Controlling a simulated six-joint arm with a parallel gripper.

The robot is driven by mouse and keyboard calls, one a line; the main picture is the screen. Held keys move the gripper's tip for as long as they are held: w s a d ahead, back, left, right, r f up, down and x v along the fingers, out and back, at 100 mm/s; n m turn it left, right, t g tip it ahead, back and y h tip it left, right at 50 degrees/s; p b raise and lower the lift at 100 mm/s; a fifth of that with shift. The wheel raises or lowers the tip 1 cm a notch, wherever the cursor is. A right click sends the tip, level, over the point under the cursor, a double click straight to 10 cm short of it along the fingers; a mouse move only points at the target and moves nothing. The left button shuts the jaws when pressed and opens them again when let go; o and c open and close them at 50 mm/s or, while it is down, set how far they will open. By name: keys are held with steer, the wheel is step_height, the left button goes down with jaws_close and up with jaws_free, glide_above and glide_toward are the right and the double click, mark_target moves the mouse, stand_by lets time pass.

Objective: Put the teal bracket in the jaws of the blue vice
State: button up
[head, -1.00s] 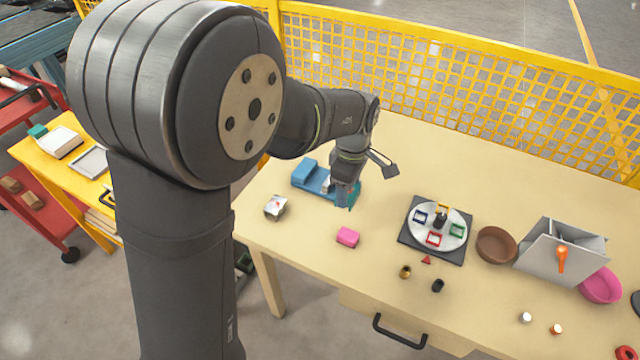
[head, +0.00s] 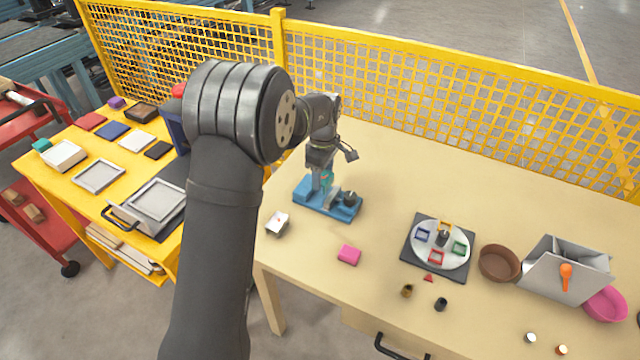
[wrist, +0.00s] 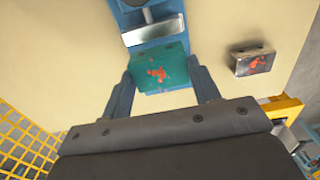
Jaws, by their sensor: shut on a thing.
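The teal bracket (wrist: 160,70), with red marks on its face, is between my gripper's two fingers (wrist: 161,82) in the wrist view. My gripper (head: 322,180) is shut on it. The blue vice (head: 345,211) stands on the table in the head view; my gripper and the bracket (head: 327,179) are over its left to middle part. In the wrist view the vice (wrist: 149,34) with a bright metal jaw plate lies just beyond the bracket. I cannot tell whether the bracket touches the vice or is between its jaws.
A small grey block with a red mark (head: 277,223) and a pink block (head: 349,255) lie in front of the vice. A round dial with coloured frames (head: 440,257), a brown bowl (head: 500,263) and a grey bin (head: 563,270) stand to the right. Yellow mesh fence (head: 430,85) runs behind.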

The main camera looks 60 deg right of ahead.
steer(key=shift+w+d+f, duration=0.15)
steer(key=shift+w+f, duration=0.2)
steer(key=shift+w, duration=0.2)
steer(key=shift+f, duration=1.95)
steer(key=shift+f, duration=0.15)
steer(key=o, duration=1)
steer(key=shift+o, duration=0.2)
step_height(320, 180, up, 12)
steer(key=shift+r, duration=0.15)
